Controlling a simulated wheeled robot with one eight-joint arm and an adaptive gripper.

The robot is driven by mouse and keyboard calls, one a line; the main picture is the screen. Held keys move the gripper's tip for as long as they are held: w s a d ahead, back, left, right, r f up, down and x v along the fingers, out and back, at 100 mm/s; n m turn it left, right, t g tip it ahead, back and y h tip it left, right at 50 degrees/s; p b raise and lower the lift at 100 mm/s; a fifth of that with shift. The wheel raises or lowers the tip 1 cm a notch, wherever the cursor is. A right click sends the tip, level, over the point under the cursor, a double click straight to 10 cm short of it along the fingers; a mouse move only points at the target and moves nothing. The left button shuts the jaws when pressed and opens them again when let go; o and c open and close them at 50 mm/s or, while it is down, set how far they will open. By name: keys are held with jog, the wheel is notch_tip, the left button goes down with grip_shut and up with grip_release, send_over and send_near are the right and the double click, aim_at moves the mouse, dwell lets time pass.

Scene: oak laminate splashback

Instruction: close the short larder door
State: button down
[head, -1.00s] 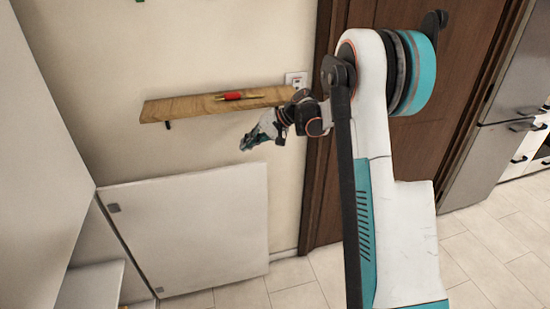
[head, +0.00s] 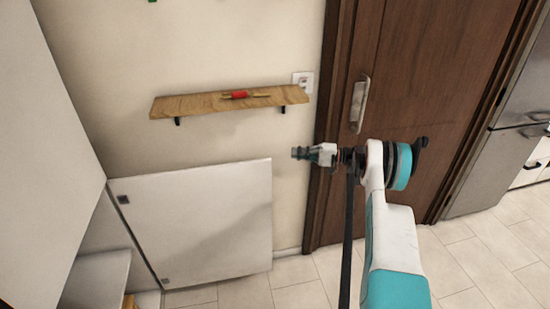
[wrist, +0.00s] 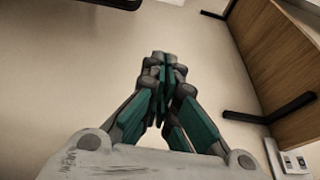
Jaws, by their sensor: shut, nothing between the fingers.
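The short larder door (head: 200,222) is a plain white panel standing wide open in the head view, swung out to the right from the cabinet, with two grey hinges along its left edge. Its inner face shows. Behind its hinge side is the open larder with pale shelves (head: 97,278). My gripper (head: 296,153) is to the right of the door and above its top edge, apart from it, pointing left. In the wrist view the teal fingers (wrist: 160,60) meet at their tips, shut and empty. The door does not show in the wrist view.
A wooden wall shelf (head: 228,101) with a red-handled item (head: 238,94) on it hangs above the door; the wrist view shows it at the right (wrist: 280,60). A brown door (head: 425,90) stands behind my arm. Tiled floor (head: 480,235) is clear at the right.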

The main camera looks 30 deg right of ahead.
jog(key=w+a+b, duration=0.2)
jog(key=a+b, duration=0.2)
jog(key=a, duration=0.5)
jog(key=shift+b, duration=0.35)
jog(key=shift+s+a, duration=0.1)
jog(key=shift+a, duration=0.05)
